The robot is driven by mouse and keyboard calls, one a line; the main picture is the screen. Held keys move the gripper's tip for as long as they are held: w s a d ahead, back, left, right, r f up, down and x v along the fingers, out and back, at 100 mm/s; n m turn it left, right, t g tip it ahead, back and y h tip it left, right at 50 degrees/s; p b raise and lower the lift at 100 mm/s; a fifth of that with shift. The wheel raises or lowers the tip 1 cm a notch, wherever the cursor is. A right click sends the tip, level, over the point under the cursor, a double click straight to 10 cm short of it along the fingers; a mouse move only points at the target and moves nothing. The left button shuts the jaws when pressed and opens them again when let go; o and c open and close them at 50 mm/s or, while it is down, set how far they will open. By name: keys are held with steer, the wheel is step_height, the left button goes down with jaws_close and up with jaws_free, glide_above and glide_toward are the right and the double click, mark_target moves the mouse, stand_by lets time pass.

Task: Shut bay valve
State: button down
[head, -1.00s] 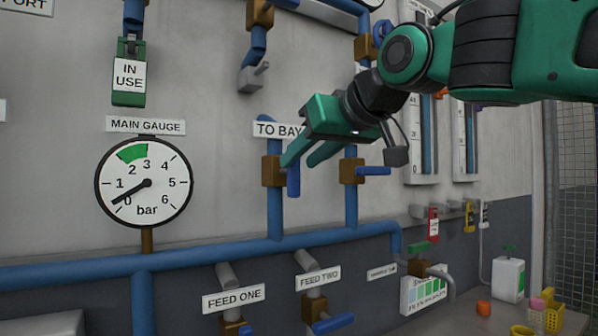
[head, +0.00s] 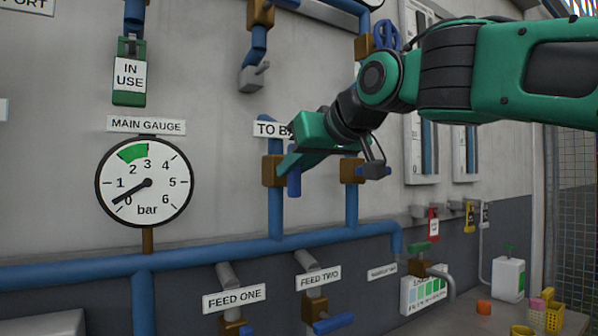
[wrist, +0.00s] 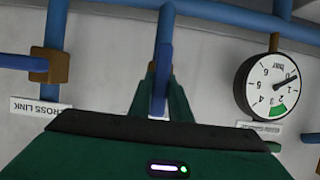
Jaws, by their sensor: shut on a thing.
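The bay valve has a brown body (head: 271,171) on the left of two vertical blue pipes, below the partly hidden "TO BAY" label (head: 266,129). My green gripper (head: 286,166) reaches in from the right and is shut on this lever. In the wrist view, which is upside down, the blue lever (wrist: 161,75) stands between my two green fingers (wrist: 160,97). The far finger is mostly hidden in the head view.
The cross link valve (head: 350,170) sits close to the right, partly behind my wrist. Its "CROSS LINK" label (wrist: 40,111) shows in the wrist view. The main gauge (head: 144,182) at left reads about zero. Feed one (head: 234,325) and feed two (head: 315,310) valves are below the horizontal pipe (head: 190,258).

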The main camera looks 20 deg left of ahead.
steer(key=shift+w+d+m, duration=0.1)
steer(key=shift+w+m, duration=0.05)
steer(key=shift+m, duration=0.15)
steer(key=shift+w+d+m+g+y, duration=0.1)
steer(key=shift+w+m+g+y, duration=0.1)
steer(key=shift+m+g+y, duration=0.75)
steer(key=m, duration=0.2)
steer(key=m+y, duration=0.1)
steer(key=shift+w+d+f+m+g, duration=0.1)
steer(key=shift+w+m+g, duration=0.05)
steer(key=shift+m+g, duration=0.2)
steer(key=m+y, duration=0.2)
steer(key=m, duration=0.1)
steer(key=shift+w+d+f+g, duration=0.1)
steer(key=shift+f+g, duration=0.05)
steer(key=shift+g, duration=0.15)
steer(key=shift+f+m+y, duration=0.15)
steer(key=shift+m+y, duration=0.3)
steer(key=shift+m, duration=0.65)
steer(key=shift+f+m+y, duration=0.1)
steer(key=shift+m+y, duration=0.3)
steer(key=shift+m, duration=0.7)
steer(key=c, duration=1.6)
jaws_free()
steer(key=shift+c, duration=0.2)
